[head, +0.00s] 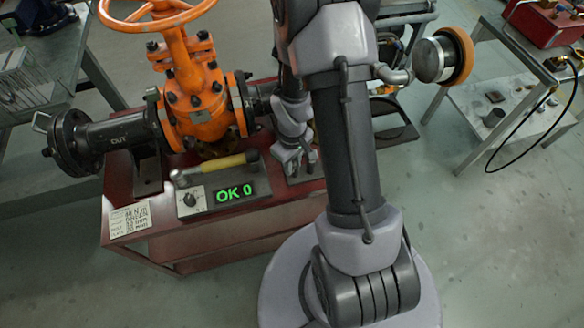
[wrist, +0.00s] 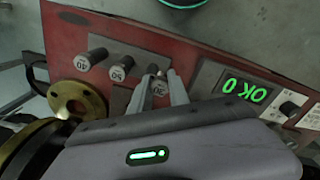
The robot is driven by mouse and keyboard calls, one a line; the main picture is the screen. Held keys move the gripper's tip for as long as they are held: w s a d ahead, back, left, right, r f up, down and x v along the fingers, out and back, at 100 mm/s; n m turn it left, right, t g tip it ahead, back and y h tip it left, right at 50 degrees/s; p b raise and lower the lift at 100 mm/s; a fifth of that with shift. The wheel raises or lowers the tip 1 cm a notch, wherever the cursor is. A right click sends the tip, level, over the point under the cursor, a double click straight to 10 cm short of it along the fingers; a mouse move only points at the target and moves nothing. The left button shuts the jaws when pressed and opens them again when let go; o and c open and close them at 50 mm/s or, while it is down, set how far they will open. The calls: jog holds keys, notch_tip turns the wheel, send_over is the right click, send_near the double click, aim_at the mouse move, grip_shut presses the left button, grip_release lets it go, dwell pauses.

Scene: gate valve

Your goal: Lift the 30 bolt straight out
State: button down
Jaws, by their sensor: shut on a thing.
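In the wrist view three dark bolts with numbered light heads stand in a row on a grey plate (wrist: 117,101). The 30 bolt (wrist: 155,73) is the one nearest the display. My gripper (wrist: 168,85) is shut on it, with the fingers on either side of its upper part. Its lower end is hidden, so I cannot tell whether it is still in its hole. In the head view my gripper (head: 297,164) is low over the right part of the red bench, and the bolt cannot be made out there.
Two other bolts (wrist: 88,63) (wrist: 122,67) stand close beside the held one. A panel reading OK 0 (head: 234,192) and a yellow-handled tool (head: 215,168) lie left of my gripper. The orange valve (head: 195,95) stands behind them. A brass flange (wrist: 77,102) is near the plate.

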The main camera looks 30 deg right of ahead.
jog(key=shift+s+a+f, duration=0.1)
jog(key=shift+s+a, duration=0.05)
jog(key=shift+s, duration=0.05)
jog(key=r+p, duration=0.4)
jog(key=r, duration=0.1)
jog(key=shift+w+a, duration=0.1)
jog(key=shift+w, duration=0.1)
jog(key=shift+f, duration=0.1)
jog(key=shift+f, duration=0.1)
